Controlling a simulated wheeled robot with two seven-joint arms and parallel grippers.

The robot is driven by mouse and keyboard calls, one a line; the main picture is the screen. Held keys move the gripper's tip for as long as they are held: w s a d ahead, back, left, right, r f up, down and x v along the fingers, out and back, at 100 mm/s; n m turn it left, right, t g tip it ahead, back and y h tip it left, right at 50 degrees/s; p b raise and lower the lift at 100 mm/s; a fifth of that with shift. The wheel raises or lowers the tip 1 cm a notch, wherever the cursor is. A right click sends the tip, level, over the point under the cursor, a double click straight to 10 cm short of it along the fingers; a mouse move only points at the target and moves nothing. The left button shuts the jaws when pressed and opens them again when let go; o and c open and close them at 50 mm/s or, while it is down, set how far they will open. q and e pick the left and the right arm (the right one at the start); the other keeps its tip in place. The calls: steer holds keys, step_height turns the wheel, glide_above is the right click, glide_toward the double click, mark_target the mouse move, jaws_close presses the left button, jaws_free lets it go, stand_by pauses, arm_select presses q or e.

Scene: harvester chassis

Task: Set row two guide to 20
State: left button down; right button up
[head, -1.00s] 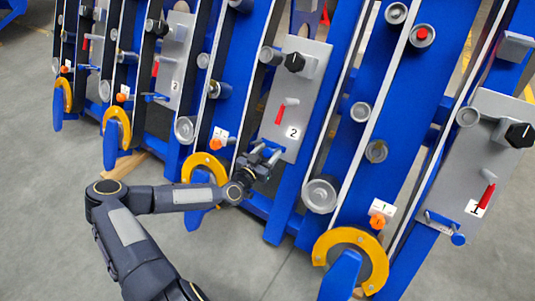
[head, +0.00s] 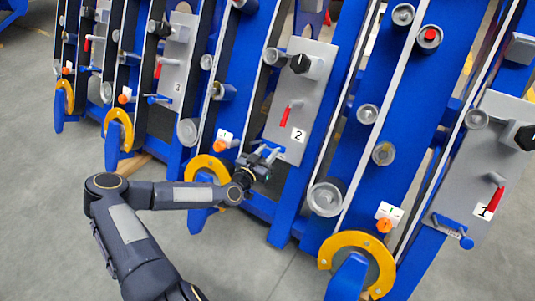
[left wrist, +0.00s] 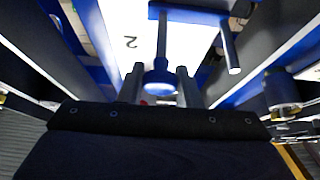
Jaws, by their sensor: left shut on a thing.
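The row two panel (head: 315,85) is grey, with a "2" label (head: 299,135), a red lever (head: 286,115) and a black knob (head: 300,63). My left gripper (head: 268,157) is at the panel's lower end. In the left wrist view, a blue round-ended guide handle (left wrist: 160,78) hangs from the panel between the gripper's two fingers (left wrist: 160,86). The gripper is shut on this handle. The "2" label shows upside down in that view (left wrist: 131,42). A second peg (left wrist: 230,52) stands to the right, outside the fingers. No scale reading is legible. My right gripper is not in view.
The row one panel (head: 470,165) is at right, with its own blue handle (head: 466,242). The row three panel (head: 177,60) is at left. Yellow rings (head: 355,243) and blue beams stand close around. Grey floor (head: 50,200) is open at left.

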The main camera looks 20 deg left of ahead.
arm_select(q)
steer(key=c, duration=1.1)
jaws_free()
steer(key=shift+s, duration=0.1)
steer(key=s, duration=0.2)
steer(key=s+p, duration=0.1)
steer(key=s, duration=0.2)
steer(key=s+a+p, duration=0.1)
steer(key=s, duration=0.1)
steer(key=shift+s, duration=0.3)
